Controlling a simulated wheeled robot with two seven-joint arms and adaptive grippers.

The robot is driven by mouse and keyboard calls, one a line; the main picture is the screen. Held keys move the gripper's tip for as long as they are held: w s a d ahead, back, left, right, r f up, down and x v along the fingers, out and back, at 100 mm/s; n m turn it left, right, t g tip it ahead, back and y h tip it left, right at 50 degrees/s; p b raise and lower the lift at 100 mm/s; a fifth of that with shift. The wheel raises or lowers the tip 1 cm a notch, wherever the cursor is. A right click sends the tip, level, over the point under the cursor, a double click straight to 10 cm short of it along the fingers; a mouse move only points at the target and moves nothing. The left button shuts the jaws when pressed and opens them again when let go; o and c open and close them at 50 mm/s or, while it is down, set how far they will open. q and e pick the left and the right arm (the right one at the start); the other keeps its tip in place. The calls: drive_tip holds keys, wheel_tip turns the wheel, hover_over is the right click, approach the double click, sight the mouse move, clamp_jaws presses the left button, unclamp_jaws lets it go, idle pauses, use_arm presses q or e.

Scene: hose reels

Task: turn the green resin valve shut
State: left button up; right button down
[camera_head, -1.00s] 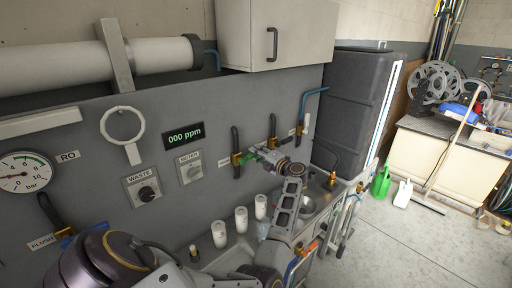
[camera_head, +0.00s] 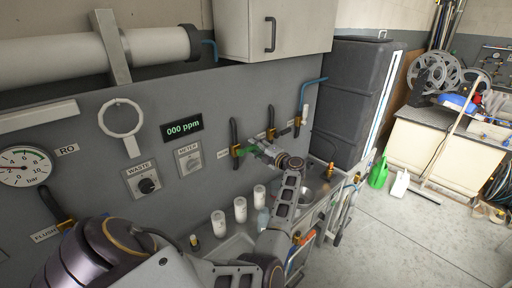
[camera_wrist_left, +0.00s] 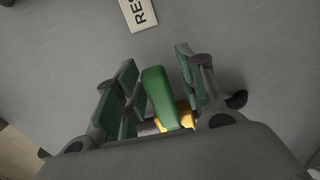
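The green resin valve handle (camera_head: 244,150) is on a brass fitting at the grey wall panel, under a dark hose. In the left wrist view the green handle (camera_wrist_left: 160,98) lies between the two fingers, with yellow brass behind it. My left gripper (camera_head: 258,147) reaches it from the right. In the left wrist view the gripper (camera_wrist_left: 157,58) is open around the handle, with a gap showing on each side of it; contact is not clear. A label starting "RES" (camera_wrist_left: 138,12) is above. My right gripper is not in view.
Another hose valve (camera_head: 271,133) is just right of the gripper. Left on the panel are the waste knob (camera_head: 147,186), the meter switch (camera_head: 190,160) and a display reading 000 ppm (camera_head: 183,127). White cups (camera_head: 240,210) stand below beside the sink. A dark tank (camera_head: 350,100) is at right.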

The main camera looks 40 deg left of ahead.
use_arm(q)
drive_tip(key=shift+r, duration=5.05)
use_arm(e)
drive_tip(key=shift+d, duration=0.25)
use_arm(q)
drive_tip(key=shift+d, duration=0.15)
